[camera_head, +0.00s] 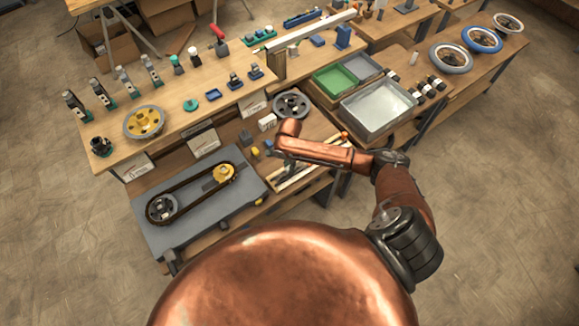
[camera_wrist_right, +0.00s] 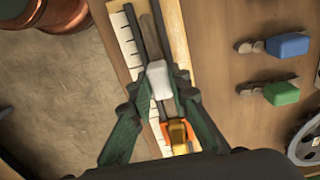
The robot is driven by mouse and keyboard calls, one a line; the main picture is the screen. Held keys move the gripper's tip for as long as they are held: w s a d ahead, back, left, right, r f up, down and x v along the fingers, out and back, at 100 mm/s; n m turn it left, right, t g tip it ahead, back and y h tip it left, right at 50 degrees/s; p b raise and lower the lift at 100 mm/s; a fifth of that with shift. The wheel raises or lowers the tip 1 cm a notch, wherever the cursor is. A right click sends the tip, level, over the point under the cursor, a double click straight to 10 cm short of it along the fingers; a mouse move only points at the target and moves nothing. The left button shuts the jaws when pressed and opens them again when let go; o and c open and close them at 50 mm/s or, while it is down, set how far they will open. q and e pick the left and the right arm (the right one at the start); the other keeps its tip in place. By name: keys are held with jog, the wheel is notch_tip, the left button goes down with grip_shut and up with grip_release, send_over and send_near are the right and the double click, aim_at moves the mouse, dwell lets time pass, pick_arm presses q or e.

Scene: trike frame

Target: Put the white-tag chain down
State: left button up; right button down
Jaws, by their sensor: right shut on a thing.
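My right gripper (camera_wrist_right: 158,88) is shut on a small white block, which looks like the white tag (camera_wrist_right: 157,75), between its green fingers. Dark narrow strips (camera_wrist_right: 134,28) run beyond the tag; I cannot tell which of them is the held chain. In the head view the right gripper (camera_head: 284,164) is over the bench's lower right part, small and partly hidden by my copper arm. A dark chain loop (camera_head: 188,181) lies around two sprockets on a grey board (camera_head: 235,196); no white tag shows on it. My left gripper is not in view.
Under the right gripper are a pale ruled strip (camera_wrist_right: 128,45) and a wooden strip (camera_wrist_right: 178,30). An orange-yellow part (camera_wrist_right: 178,132) is close by. Blue (camera_wrist_right: 288,44) and green (camera_wrist_right: 282,92) pieces lie to the right. Green (camera_head: 334,80) and grey (camera_head: 374,132) bins stand beyond my arm.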

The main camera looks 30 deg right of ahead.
jog(key=c, duration=1.8)
grip_release()
jog(key=shift+f, duration=0.1)
notch_tip(320, 180, up, 12)
jog(key=shift+r, duration=0.15)
